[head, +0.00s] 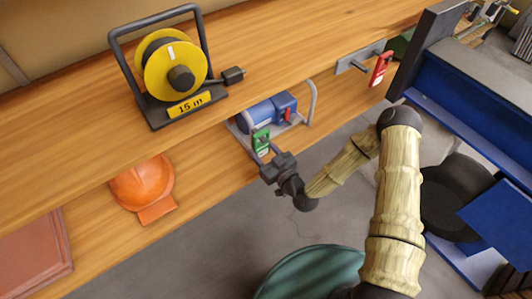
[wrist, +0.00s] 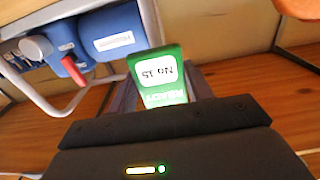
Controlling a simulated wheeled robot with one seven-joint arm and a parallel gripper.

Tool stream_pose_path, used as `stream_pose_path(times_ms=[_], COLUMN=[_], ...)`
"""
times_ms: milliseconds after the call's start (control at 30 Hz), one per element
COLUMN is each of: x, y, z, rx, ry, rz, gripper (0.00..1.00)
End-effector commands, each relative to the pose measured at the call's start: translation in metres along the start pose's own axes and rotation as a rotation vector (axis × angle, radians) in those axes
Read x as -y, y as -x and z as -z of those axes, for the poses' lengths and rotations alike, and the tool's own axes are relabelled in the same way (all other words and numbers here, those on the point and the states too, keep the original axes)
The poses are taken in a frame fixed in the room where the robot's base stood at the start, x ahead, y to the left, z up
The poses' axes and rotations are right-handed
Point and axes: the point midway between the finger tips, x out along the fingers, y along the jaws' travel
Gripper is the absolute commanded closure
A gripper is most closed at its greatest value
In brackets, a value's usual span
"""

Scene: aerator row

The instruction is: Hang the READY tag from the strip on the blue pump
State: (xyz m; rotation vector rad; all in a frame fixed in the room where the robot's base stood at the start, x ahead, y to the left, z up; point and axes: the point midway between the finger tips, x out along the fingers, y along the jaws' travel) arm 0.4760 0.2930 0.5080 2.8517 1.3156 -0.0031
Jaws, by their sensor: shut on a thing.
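The green READY tag (head: 261,139) is gripped in my gripper (head: 265,155), just in front of the blue pump. In the wrist view the tag (wrist: 160,76) stands between the fingers, its lettering upside down, reading "No 15". The blue pump (head: 262,115) sits in a grey tube frame on the lower shelf. Its red lever (head: 288,114) is to the right of the tag. In the wrist view the pump (wrist: 110,32) and red lever (wrist: 73,71) are left of the tag, apart from it. The strip (head: 355,60) is under the upper shelf's edge.
A red tag (head: 381,69) hangs at the strip's right end. A yellow cable reel (head: 172,70) stands on the upper shelf. An orange helmet (head: 142,184) lies on the lower shelf. The pump's frame hoop (head: 313,98) rises beside it. A blue bench (head: 465,95) is at right.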

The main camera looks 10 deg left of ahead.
Motion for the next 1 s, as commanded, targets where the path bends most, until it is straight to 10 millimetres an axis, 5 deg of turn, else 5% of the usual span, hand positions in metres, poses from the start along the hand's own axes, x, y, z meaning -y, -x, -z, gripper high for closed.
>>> stream_pose_path(times_ms=[900, 933, 1000], x=[0.0001, 0.0001, 0.0001], y=[-0.0060, -0.0060, -0.0060], z=[-0.0102, -0.0102, -0.0102], rx=[0.000, 0.000, 0.000], ry=[0.000, 0.000, 0.000], rz=[0.000, 0.000, 0.000], gripper=[0.68, 0.46, 0.32])
